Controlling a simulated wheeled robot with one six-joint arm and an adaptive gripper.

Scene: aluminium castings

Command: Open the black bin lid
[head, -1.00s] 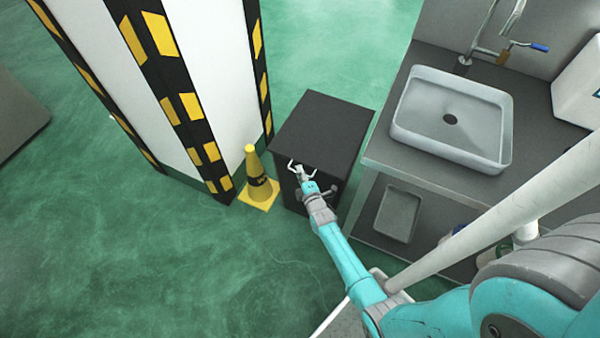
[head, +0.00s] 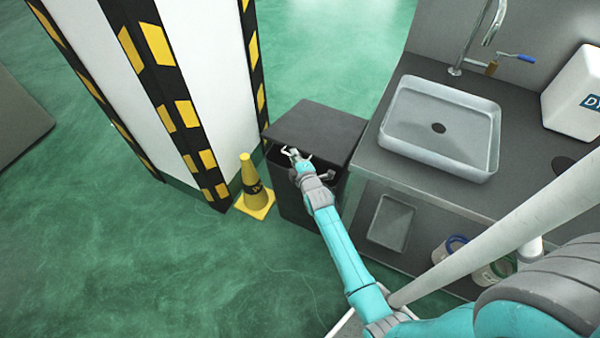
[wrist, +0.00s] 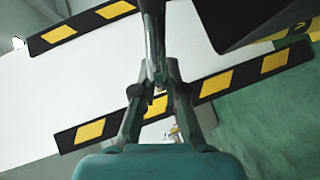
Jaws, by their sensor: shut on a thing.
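The black bin (head: 292,203) stands on the floor between the striped pillar and the sink counter. Its black lid (head: 320,125) looks slightly raised at the front edge, with a dark gap under it. My gripper (head: 294,155) is at the front edge of the lid. In the wrist view my gripper (wrist: 157,84) is shut on a narrow metallic bar (wrist: 151,40), which looks like the lid's handle. A dark panel, likely the lid (wrist: 238,18), shows at the upper right there. My gripper and arm hide part of the bin's front.
A yellow cone (head: 252,183) stands just left of the bin. The white pillar (head: 205,60) with black and yellow stripes is behind it. The grey counter (head: 375,150) with a sink (head: 440,125) is close on the right. Green floor is open at the front left.

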